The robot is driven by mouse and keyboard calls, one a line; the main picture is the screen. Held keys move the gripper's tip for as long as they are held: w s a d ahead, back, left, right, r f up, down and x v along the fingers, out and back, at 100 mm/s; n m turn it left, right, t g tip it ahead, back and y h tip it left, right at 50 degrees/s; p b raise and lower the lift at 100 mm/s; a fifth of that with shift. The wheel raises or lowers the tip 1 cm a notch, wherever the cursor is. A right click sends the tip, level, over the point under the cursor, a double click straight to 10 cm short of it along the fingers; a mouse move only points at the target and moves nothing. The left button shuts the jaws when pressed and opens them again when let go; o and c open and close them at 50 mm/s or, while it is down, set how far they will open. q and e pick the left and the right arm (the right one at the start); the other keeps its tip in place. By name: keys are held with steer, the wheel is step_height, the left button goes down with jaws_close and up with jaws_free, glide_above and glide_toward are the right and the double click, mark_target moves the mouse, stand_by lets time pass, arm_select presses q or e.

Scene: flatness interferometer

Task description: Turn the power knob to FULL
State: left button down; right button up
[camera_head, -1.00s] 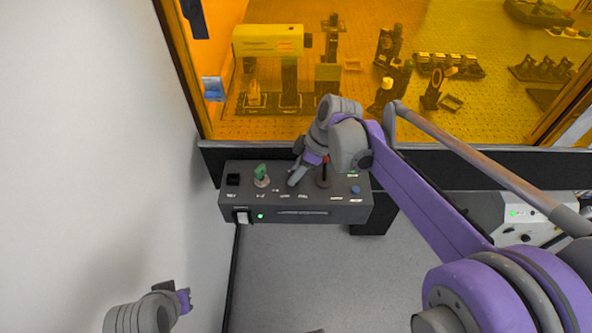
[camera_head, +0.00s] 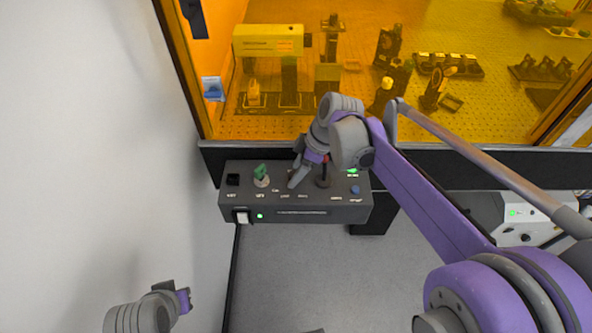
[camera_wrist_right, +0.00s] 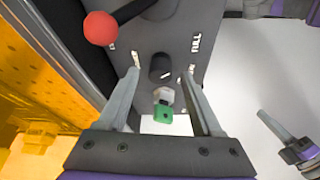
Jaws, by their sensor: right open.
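The power knob (camera_wrist_right: 161,68) is a dark round knob on the grey control box (camera_head: 320,211). In the right wrist view it sits between my right gripper's fingertips (camera_wrist_right: 160,75), and a FULL label (camera_wrist_right: 196,42) is printed beyond it to the right. I cannot tell whether either finger touches it. In the head view my right gripper (camera_head: 297,180) is over the middle of the box top and hides most of the knob. It is open. My left gripper (camera_head: 183,300) is at the lower left, away from the box; its jaws are unclear.
A green key (camera_head: 261,172) stands left of the right gripper; it also shows in the wrist view (camera_wrist_right: 163,113). A red-balled lever (camera_wrist_right: 101,28) is close by. A blue button (camera_head: 355,189) is at the box's right. An amber window (camera_head: 350,125) stands behind.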

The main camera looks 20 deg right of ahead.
steer(key=v, duration=1)
steer(key=shift+r+p, duration=0.15)
steer(key=shift+p, duration=0.25)
steer(key=s+f+m+t+h+p, duration=0.1)
steer(key=s+f+m+h, duration=0.1)
steer(key=s+f+m, duration=0.3)
steer(key=s+f+m+t+h+p, duration=0.2)
steer(key=s+f+m, duration=0.3)
steer(key=s, duration=0.8)
steer(key=m, duration=0.3)
steer(key=shift+s+d, duration=0.25)
steer(key=shift+f, duration=0.15)
steer(key=shift+c, duration=0.2)
